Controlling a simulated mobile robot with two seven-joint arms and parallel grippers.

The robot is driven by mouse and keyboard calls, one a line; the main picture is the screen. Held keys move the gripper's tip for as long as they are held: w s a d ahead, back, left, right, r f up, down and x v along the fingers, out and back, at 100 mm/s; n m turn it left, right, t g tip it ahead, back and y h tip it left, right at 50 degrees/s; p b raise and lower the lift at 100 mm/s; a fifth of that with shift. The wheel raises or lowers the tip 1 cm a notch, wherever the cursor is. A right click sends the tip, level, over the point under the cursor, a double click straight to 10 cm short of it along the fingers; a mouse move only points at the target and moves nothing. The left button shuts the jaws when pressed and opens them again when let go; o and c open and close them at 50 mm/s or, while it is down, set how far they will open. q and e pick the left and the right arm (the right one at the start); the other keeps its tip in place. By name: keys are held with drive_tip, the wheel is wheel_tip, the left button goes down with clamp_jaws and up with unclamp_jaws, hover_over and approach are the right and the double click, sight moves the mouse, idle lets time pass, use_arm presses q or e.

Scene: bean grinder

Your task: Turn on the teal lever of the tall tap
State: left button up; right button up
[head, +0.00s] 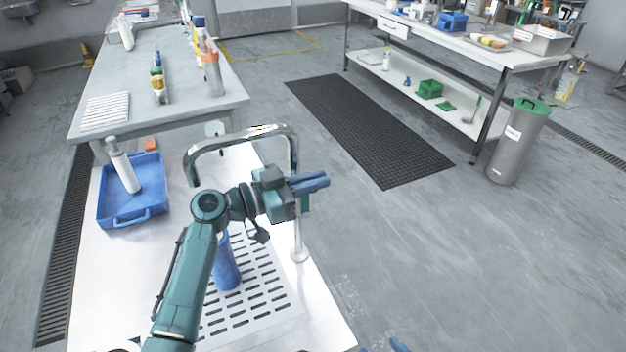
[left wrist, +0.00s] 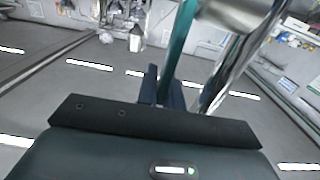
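The tall chrome tap (head: 240,133) arches over the white counter, its post standing at the counter's right side. My left gripper (head: 322,181) is at the top of this post, and its blue fingers point right, close together. Chrome tubing of the tap (left wrist: 235,65) is just to the right. Only a blue tip of my right gripper (head: 400,345) shows at the bottom edge.
A blue bottle (head: 226,265) stands on the slotted drain plate (head: 265,300) under my left arm. A blue tray (head: 150,215) with a white bottle (head: 124,168) is at the left. A grey bin (head: 515,150) stands far right.

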use_arm(q)
clamp_jaws()
drive_tip(key=h+b, duration=0.1)
drive_tip(key=b, duration=0.3)
drive_tip(key=a+t+b, duration=0.1)
drive_tip(key=b, duration=0.4)
drive_tip(key=shift+s+a+f+h, duration=0.15)
drive_tip(key=shift+s+f+h, duration=0.1)
drive_tip(key=shift+f+h, duration=0.15)
drive_tip(key=shift+a+r+b, duration=0.1)
drive_tip(key=shift+r+b, duration=0.05)
drive_tip(key=shift+b, duration=0.4)
drive_tip(key=shift+s+a+r+h+b, duration=0.15)
drive_tip(key=shift+h+b, duration=0.25)
drive_tip(key=shift+b, duration=0.4)
drive_tip(key=shift+r, duration=0.25)
use_arm(e)
drive_tip(key=shift+m+t+y, duration=0.5)
drive_tip(key=shift+m+t, duration=0.1)
drive_tip(key=shift+t, duration=0.3)
drive_tip(key=shift+a+f, duration=0.15)
drive_tip(key=shift+f, duration=0.9)
drive_tip(key=shift+a+f, duration=0.1)
drive_tip(key=shift+f, duration=0.9)
